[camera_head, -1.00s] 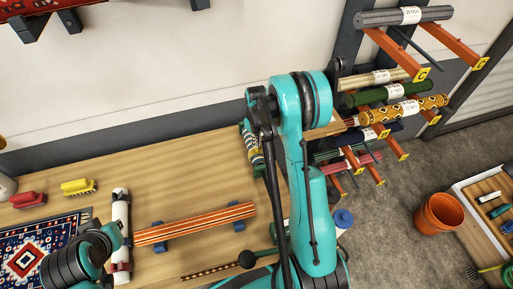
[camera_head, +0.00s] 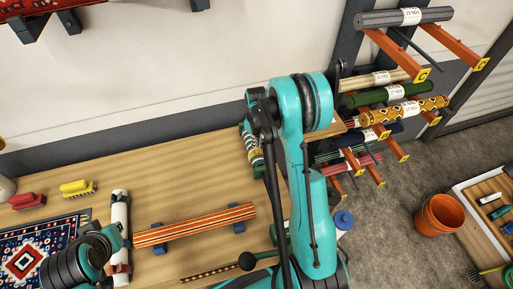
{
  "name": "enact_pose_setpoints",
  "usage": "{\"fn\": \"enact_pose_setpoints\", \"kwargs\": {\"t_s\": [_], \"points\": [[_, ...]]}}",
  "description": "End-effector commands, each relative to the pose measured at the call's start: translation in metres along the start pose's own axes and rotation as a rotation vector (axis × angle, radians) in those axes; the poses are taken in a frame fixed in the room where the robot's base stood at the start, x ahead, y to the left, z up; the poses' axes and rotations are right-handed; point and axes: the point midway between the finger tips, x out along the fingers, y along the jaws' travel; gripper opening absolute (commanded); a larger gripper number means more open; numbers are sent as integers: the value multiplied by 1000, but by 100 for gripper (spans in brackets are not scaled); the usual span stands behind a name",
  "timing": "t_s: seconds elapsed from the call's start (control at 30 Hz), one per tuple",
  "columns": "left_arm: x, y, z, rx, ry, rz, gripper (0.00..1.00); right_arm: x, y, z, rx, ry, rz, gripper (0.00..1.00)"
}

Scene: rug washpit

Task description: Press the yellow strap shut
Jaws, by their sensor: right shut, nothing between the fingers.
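I cannot make out a yellow strap in this view. A striped orange rolled rug (camera_head: 195,226) lies on blue supports (camera_head: 239,227) on the wooden table. A white roll with dark bands (camera_head: 119,212) lies to its left, beside my left arm. My right arm rises large at the middle of the view and hides part of the table. The dark right gripper (camera_head: 266,130) appears shut and empty, held in front of the table's far right part; its tips are hard to make out. My left arm enters at the lower left, and its gripper does not show.
A patterned rug (camera_head: 30,250) lies at the table's left, with a red brush (camera_head: 27,201) and a yellow brush (camera_head: 78,188) behind it. A rack (camera_head: 385,45) of rolled rugs stands at the right. An orange bucket (camera_head: 438,215) stands on the floor.

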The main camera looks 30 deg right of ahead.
Motion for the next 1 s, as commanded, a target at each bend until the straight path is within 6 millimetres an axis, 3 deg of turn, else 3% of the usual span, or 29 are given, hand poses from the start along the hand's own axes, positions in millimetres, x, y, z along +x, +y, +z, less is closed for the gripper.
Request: {"fn": "enact_pose_setpoints", "kwargs": {"t_s": [0.73, 1.0], "points": [[-30, 0, -21, 0, 0, 0, 0, -66, 0, 0, 0, 0, 0, 0], [-32, 0, -23, 0, 0, 0, 0, -73, 0, 0, 0, 0, 0, 0]]}}
